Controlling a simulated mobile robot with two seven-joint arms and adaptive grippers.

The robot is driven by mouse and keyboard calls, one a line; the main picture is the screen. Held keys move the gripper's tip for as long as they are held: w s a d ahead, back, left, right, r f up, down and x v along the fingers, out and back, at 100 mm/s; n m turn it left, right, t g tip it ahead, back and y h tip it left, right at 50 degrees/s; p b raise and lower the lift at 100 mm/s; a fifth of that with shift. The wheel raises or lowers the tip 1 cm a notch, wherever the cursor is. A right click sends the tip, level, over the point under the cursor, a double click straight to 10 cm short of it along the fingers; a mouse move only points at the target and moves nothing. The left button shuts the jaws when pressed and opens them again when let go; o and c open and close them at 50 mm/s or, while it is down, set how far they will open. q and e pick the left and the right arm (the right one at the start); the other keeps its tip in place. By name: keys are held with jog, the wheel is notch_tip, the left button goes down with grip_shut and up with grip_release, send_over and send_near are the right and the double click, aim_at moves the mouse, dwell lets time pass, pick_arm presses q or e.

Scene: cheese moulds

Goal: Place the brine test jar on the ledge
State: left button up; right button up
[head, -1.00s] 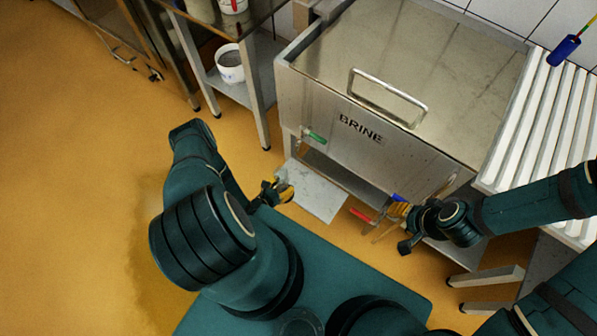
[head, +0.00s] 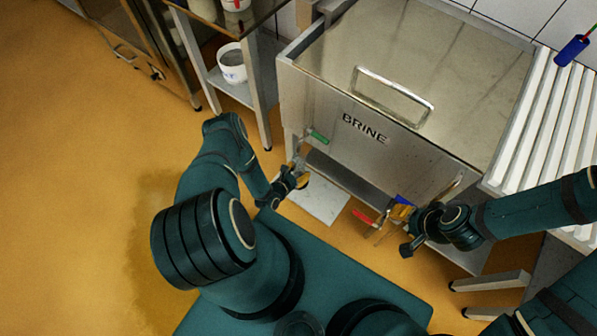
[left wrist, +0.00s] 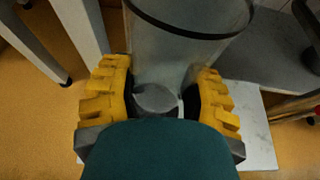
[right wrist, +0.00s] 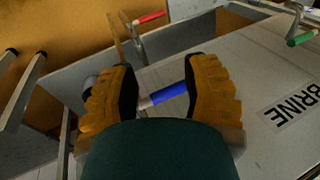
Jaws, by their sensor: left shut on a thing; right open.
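My left gripper (head: 301,179) is low at the front left of the brine vat, below the green-handled tap. In the left wrist view its yellow fingers (left wrist: 165,98) are shut on a clear cylinder with a dark rim (left wrist: 190,38), which looks like the brine test jar. The jar is hard to make out in the head view. A pale flat slab, perhaps the ledge (head: 320,203), lies low in front of the vat; it also shows beside the jar in the left wrist view (left wrist: 258,150). My right gripper (head: 400,211) is open, its fingers either side of a blue handle (right wrist: 168,94).
The steel vat marked BRINE (head: 350,130) has a lid with a bar handle. A green tap handle (head: 318,137) and a red handle (head: 364,217) stick out from its front. A white slatted rack (head: 535,130) stands right. A shelf with a white tub (head: 232,65) stands left.

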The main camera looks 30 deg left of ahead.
pick_arm(q)
jog(key=shift+f, duration=0.1)
jog(key=o, duration=1.3)
jog(key=shift+c, duration=0.2)
jog(key=shift+r, duration=0.2)
jog(key=p+v, duration=0.2)
jog(key=v, duration=1)
jog(key=shift+s+f, duration=0.15)
jog(key=shift+s, duration=0.05)
